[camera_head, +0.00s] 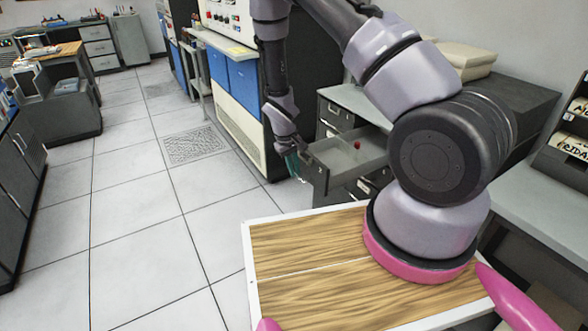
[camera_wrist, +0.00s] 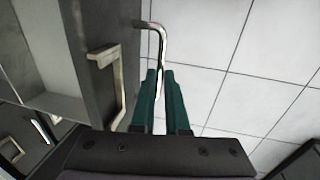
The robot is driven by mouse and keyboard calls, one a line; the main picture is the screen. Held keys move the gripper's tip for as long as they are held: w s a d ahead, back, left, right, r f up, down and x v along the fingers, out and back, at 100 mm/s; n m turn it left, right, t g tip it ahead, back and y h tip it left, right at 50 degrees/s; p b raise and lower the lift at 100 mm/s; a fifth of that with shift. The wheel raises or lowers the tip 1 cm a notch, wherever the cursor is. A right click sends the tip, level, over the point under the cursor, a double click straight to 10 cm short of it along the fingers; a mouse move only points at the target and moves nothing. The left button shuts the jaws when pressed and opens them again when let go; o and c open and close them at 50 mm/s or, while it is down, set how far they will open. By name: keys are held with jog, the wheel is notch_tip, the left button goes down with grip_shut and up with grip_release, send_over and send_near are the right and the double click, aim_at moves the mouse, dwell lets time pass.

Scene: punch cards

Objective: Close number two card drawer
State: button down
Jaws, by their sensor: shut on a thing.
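A grey card drawer (camera_head: 347,157) is pulled out from its cabinet in the head view. A small red thing (camera_head: 357,145) stands in it. In the wrist view, the dark drawer front (camera_wrist: 105,22) is at the left, with a curved metal handle (camera_wrist: 150,25) on it. My gripper (camera_head: 297,166) is at the outer side of the drawer front. Its green fingers, also in the wrist view (camera_wrist: 160,73), are shut on the handle, which runs between them.
A second metal pull or frame (camera_wrist: 120,85) is on the dark front beside my fingers. Other drawers (camera_head: 335,118) are closed beside the open one. A wood-topped surface (camera_head: 310,280) is in the foreground. The tiled floor (camera_head: 150,215) at the left is clear.

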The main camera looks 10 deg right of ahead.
jog(key=w+d, duration=0.3)
jog(key=d, duration=0.7)
jog(key=w+d, duration=0.3)
jog(key=d, duration=0.7)
jog(key=w+d, duration=0.4)
jog(key=d, duration=0.7)
jog(key=shift+r, duration=0.1)
jog(key=c, duration=0.9)
grip_release()
jog(key=shift+d, duration=0.1)
jog(key=r, duration=0.3)
jog(key=a+r, duration=0.1)
jog(key=r, duration=0.3)
jog(key=a+r, duration=0.1)
jog(key=r, duration=0.2)
jog(key=shift+s+a+r, duration=0.15)
jog(key=shift+s+r, duration=0.1)
jog(key=shift+s, duration=0.05)
